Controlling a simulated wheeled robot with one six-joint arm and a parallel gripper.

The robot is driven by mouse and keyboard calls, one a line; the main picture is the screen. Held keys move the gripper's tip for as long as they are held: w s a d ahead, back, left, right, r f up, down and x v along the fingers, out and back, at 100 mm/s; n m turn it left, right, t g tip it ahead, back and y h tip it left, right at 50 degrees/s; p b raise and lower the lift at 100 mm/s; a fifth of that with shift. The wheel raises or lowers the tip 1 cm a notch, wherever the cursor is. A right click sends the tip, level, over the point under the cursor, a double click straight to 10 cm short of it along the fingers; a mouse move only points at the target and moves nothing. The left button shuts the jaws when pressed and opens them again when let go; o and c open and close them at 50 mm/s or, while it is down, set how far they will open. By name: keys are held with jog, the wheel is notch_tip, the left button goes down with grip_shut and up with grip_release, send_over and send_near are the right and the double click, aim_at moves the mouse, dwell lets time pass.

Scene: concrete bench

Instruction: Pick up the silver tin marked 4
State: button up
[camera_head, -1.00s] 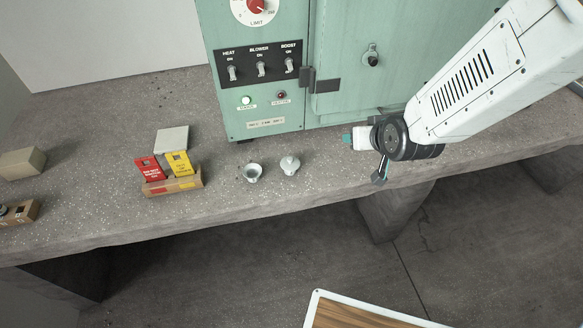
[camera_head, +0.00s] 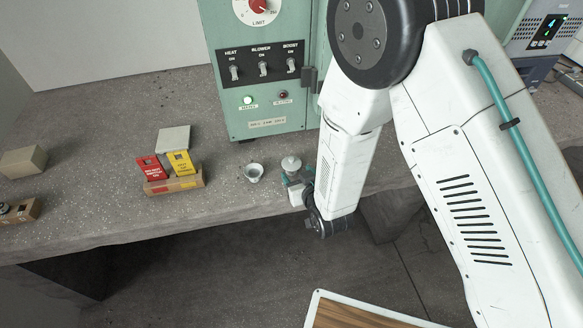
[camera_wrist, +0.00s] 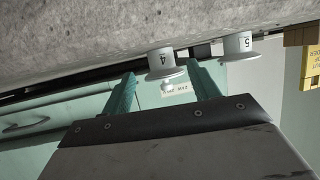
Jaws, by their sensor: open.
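The silver tin marked 4 (camera_wrist: 160,60) shows upside down in the wrist view, with its number facing me, between and just beyond the fingertips. In the head view it is the right one of two small tins, the knobbed one (camera_head: 291,162), upright on the bench in front of the green cabinet. My gripper (camera_wrist: 163,72) is open, with one teal finger to each side of the tin. In the head view my gripper (camera_head: 296,180) is low at the near side of the tin and hides its lower part. I cannot tell whether the fingers touch it.
A similar tin marked 5 (camera_wrist: 238,47) stands close beside; it is left of tin 4 in the head view (camera_head: 254,173). The green cabinet (camera_head: 262,125) rises behind. Red (camera_head: 153,169) and yellow (camera_head: 181,163) tags stand in a holder further left. The bench edge is near.

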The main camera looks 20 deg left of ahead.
aim_at(293, 167)
jog(key=x, duration=0.3)
jog(key=shift+w+a+f, duration=0.1)
jog(key=shift+a+f, duration=0.1)
jog(key=shift+a, duration=0.05)
jog(key=c, duration=1.1)
jog(key=shift+r, duration=0.15)
